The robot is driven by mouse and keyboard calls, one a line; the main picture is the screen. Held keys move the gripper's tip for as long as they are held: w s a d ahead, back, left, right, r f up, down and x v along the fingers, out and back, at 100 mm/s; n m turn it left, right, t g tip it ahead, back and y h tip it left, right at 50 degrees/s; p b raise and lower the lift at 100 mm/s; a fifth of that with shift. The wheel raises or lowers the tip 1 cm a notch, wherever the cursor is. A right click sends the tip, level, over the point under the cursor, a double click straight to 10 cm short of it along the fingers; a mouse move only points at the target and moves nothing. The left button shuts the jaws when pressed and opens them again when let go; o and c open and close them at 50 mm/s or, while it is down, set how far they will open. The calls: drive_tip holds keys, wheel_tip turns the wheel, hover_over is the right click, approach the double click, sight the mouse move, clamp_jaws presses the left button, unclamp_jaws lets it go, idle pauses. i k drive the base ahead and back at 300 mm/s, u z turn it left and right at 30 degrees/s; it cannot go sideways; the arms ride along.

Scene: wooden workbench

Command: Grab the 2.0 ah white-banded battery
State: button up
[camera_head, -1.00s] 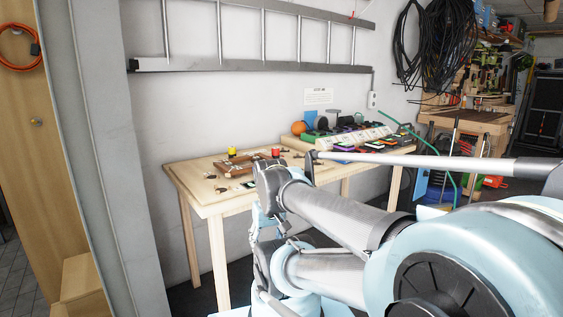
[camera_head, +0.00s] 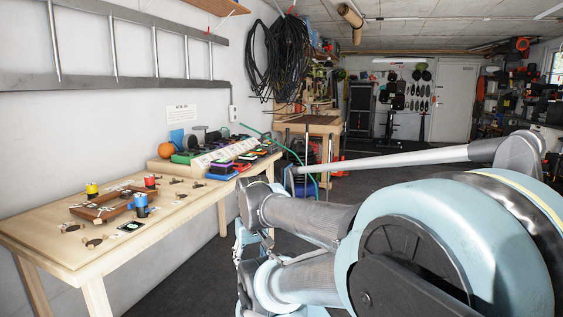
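Several small dark blocks with coloured tops (camera_head: 245,159), in purple, red and green among others, lie in a group at the far right end of the workbench (camera_head: 45,232). They look like battery packs. They are too small for me to read a label or make out a white band, so I cannot tell which is the 2.0 ah white-banded battery. My arm's links fill the lower right of the view, to the right of the bench. I cannot see my gripper in this view.
An orange ball (camera_head: 166,149) sits at the back. A ladder (camera_head: 115,80) hangs on the wall.

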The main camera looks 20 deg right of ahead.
sight(252, 157)
drive_tip(key=z, duration=0.2)
drive_tip(key=k, duration=0.4)
drive_tip(key=z, duration=1.1)
drive_tip(key=i, duration=2)
drive_tip(key=u, duration=0.75)
drive_tip(key=i, duration=0.55)
drive_tip(key=u, duration=0.4)
